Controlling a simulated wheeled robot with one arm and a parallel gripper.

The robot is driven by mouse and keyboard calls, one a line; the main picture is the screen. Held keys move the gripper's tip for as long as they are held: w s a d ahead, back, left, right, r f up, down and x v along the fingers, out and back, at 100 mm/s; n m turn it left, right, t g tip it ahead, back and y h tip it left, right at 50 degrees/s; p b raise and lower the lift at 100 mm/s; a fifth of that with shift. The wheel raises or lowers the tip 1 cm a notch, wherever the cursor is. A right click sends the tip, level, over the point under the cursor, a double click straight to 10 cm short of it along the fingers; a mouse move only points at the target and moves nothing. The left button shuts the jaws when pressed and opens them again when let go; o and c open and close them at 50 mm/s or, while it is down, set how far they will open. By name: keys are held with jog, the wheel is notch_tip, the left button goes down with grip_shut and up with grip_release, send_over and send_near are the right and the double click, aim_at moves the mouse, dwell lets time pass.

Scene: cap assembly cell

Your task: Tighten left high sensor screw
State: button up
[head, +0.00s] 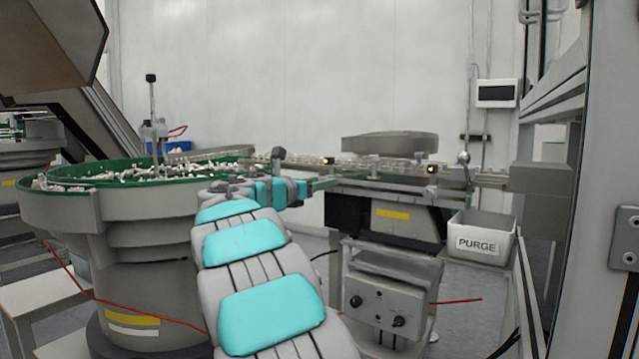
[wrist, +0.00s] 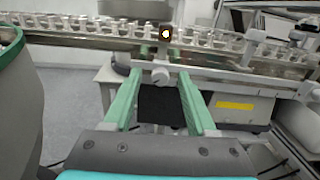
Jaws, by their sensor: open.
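In the wrist view, a silver screw knob (wrist: 160,76) sits below a small dark sensor (wrist: 165,34) with a lit yellow face, at the rail. My gripper (wrist: 160,80) is open. Its two green fingers point at the rail, one on each side of the knob in the picture, with gaps on both sides. I cannot tell whether the fingertips reach past the knob. In the head view, the left sensor (head: 328,160) shows above my gripper (head: 326,184); the knob is not clear there. A second sensor (head: 431,169) is further right.
A rail (wrist: 80,29) carrying small parts runs across, above the fingers. A green-rimmed bowl feeder (head: 140,210) stands left. A white PURGE bin (head: 478,240) is at right, and a control box (head: 385,300) is below the rail. A grey frame stands far right.

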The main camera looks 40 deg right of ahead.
grip_shut()
dwell(0.5)
